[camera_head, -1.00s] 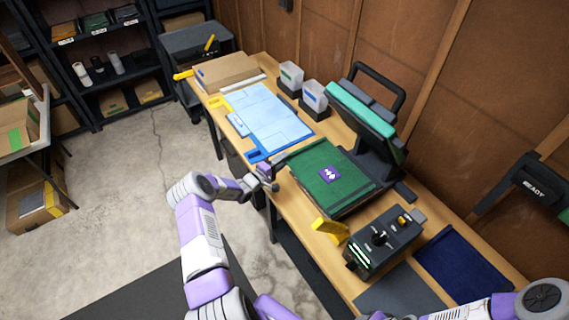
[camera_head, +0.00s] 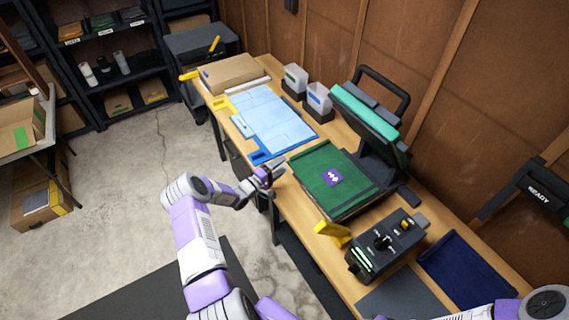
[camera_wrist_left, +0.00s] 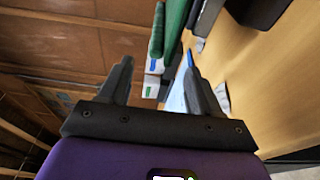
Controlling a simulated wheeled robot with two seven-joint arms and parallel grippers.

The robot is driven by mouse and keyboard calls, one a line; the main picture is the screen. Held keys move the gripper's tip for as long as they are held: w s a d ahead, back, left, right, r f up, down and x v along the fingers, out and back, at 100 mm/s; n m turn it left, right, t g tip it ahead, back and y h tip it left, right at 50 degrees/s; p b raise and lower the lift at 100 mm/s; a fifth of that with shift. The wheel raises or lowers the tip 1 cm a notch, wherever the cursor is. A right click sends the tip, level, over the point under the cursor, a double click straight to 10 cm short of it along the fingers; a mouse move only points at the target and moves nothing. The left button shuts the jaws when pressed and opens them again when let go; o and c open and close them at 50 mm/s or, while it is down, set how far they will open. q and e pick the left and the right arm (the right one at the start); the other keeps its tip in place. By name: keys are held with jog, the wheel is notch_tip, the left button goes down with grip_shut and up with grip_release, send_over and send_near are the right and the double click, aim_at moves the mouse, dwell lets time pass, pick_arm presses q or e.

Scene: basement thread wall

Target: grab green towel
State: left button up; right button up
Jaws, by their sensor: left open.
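The green towel (camera_head: 318,164) lies flat on the dark lower plate of the press on the workbench, with a purple patch (camera_head: 333,178) near its middle. My left gripper (camera_head: 272,172) is at the bench's front edge, just left of the towel and apart from it. In the left wrist view the left gripper (camera_wrist_left: 157,75) is open, with nothing between its fingers. A green surface (camera_wrist_left: 174,28) shows beyond them; I cannot tell whether it is the towel or the press. My right gripper is out of view.
The press (camera_head: 372,125) stands raised behind the towel. A control box (camera_head: 385,245) and a yellow bracket (camera_head: 333,232) are to its right. A light blue sheet (camera_head: 272,120) and two bins (camera_head: 318,98) are to its left.

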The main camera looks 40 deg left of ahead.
pick_arm(q)
jog(key=s, duration=0.2)
jog(key=s+a, duration=0.1)
jog(key=s, duration=0.1)
jog(key=shift+s, duration=0.2)
